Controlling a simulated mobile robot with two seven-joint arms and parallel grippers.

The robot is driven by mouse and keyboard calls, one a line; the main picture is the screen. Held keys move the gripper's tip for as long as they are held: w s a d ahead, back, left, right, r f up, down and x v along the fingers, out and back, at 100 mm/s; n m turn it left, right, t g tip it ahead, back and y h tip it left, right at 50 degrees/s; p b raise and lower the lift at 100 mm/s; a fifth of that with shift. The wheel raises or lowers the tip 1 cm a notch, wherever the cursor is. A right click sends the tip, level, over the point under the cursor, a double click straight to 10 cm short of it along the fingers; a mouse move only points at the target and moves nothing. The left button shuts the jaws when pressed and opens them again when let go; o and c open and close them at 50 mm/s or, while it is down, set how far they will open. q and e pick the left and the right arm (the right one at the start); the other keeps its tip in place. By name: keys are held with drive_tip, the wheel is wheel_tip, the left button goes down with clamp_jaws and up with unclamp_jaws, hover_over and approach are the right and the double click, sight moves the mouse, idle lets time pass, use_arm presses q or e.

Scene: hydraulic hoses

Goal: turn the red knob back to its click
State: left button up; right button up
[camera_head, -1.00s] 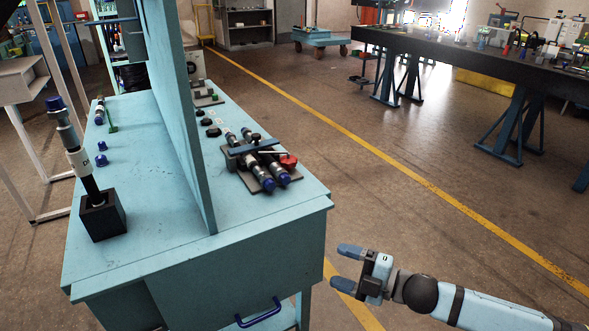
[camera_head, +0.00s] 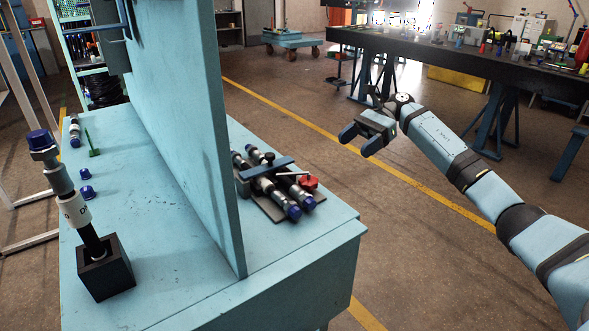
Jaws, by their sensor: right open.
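The red knob (camera_head: 308,182) sits at the right side of a clamp fixture on the blue bench, right of the upright panel. The fixture has a blue bar (camera_head: 266,168) across two hoses with blue-capped ends (camera_head: 294,212), on a dark base plate (camera_head: 270,208). My right gripper (camera_head: 357,142) is open and empty, its blue fingertips pointing left. In the picture it is above and right of the knob, apart from it. My left gripper is not in view.
The upright blue panel (camera_head: 190,120) divides the bench top (camera_head: 160,270). Left of it stand a black block (camera_head: 105,270) holding a tilted hose, loose blue caps (camera_head: 86,192) and a green piece (camera_head: 92,143). A dark table (camera_head: 420,52) with clutter stands behind.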

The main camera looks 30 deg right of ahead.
sight(308, 182)
drive_tip(key=b+x, duration=0.1)
drive_tip(key=x, duration=1.1)
drive_tip(key=shift+a+f, duration=0.2)
drive_tip(key=shift+a, duration=0.1)
drive_tip(key=shift+a+f, duration=0.15)
drive_tip(key=shift+a, duration=0.3)
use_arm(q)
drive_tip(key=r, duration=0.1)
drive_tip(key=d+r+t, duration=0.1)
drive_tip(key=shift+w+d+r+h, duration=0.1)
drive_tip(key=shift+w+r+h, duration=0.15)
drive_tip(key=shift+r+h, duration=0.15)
use_arm(e)
drive_tip(key=c, duration=1.3)
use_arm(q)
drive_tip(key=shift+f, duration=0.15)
